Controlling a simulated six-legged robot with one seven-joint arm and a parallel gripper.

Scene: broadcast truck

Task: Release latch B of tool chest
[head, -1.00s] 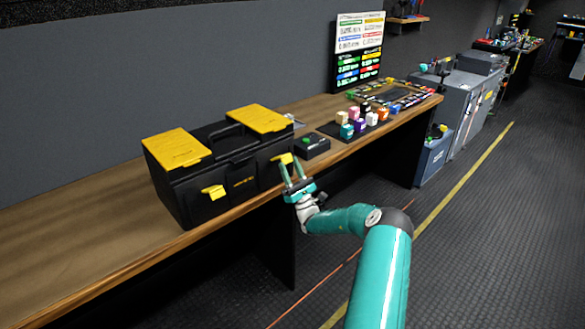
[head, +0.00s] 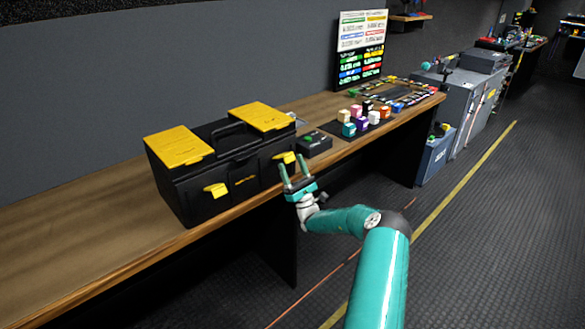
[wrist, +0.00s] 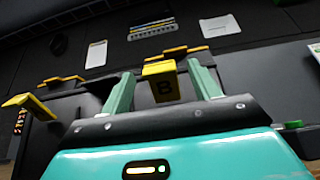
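The black tool chest (head: 240,180) with yellow lid panels stands on the wooden bench at the left. Its front has two yellow latches: a left one (head: 215,190) and a right one (head: 285,157). In the wrist view the right latch (wrist: 160,82) carries a letter B and stands between my fingers. The other latch (wrist: 28,104) sticks out at the left of the wrist view. My gripper (head: 294,170) is open in front of latch B, with one finger on each side of it. I cannot tell whether a finger touches it.
A small black box with a green button (head: 313,143) sits right of the chest. Several coloured cubes (head: 361,117) stand farther along the bench (head: 90,235). A sign board (head: 360,48) stands behind them. The floor in front is clear.

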